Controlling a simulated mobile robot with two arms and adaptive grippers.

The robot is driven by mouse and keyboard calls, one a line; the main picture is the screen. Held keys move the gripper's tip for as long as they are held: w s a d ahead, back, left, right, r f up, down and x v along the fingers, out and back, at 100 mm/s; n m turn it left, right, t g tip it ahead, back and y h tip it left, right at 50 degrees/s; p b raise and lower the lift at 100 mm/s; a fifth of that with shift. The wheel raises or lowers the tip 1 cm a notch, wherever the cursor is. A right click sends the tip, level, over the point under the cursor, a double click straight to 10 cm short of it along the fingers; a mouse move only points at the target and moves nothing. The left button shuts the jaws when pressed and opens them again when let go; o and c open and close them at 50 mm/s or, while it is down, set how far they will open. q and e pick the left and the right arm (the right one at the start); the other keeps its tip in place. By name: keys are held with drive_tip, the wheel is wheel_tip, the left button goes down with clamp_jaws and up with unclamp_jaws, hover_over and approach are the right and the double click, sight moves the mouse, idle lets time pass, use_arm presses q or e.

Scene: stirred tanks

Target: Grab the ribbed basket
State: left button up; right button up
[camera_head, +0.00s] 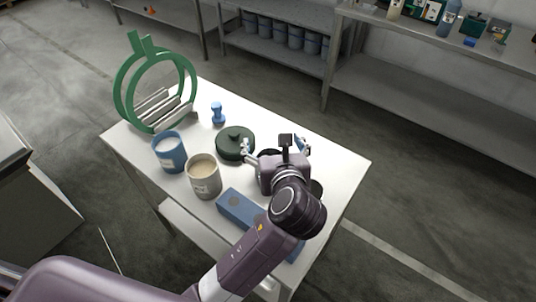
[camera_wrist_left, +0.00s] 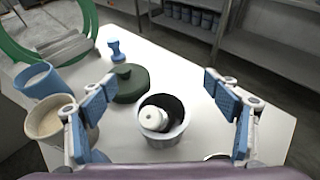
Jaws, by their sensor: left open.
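No thing is plainly a ribbed basket. The closest match is a green double-ringed frame (camera_head: 125,92) with grey bars across its lower part, upright at the table's far left corner. It also shows, cut off, at the upper left of the left wrist view (camera_wrist_left: 20,50). My left gripper (camera_head: 275,146) is over the right part of the table, well to the right of that frame. In the left wrist view its fingers (camera_wrist_left: 158,84) are spread wide and empty. A grey cup (camera_wrist_left: 164,141) with a white piece inside appears between them, mostly hidden by the gripper in the head view. My right gripper is not in view.
On the white table (camera_head: 335,165) stand a blue cup (camera_head: 168,155), a beige cup (camera_head: 204,178), a dark green lidded pot (camera_head: 233,145), a blue knobbed piece (camera_head: 217,113) and a blue box (camera_head: 238,208). Shelves (camera_head: 285,60) with several pots stand behind, across clear floor.

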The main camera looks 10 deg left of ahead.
use_arm(q)
approach(269, 152)
drive_tip(key=x, duration=0.3)
drive_tip(key=shift+r+b, duration=0.1)
drive_tip(key=shift+b, duration=0.2)
drive_tip(key=shift+x, duration=1.05)
drive_tip(key=x, duration=0.5)
drive_tip(key=shift+s, duration=0.1)
drive_tip(key=shift+w+a+f, duration=0.2)
drive_tip(key=shift+w+f, duration=0.15)
drive_tip(key=shift+w, duration=0.1)
drive_tip(key=c, duration=1.4)
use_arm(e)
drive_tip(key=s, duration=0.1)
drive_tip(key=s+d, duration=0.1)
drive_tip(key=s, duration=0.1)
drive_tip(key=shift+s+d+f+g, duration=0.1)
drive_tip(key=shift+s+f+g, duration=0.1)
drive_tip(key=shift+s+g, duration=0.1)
use_arm(q)
drive_tip(key=shift+r, duration=0.1)
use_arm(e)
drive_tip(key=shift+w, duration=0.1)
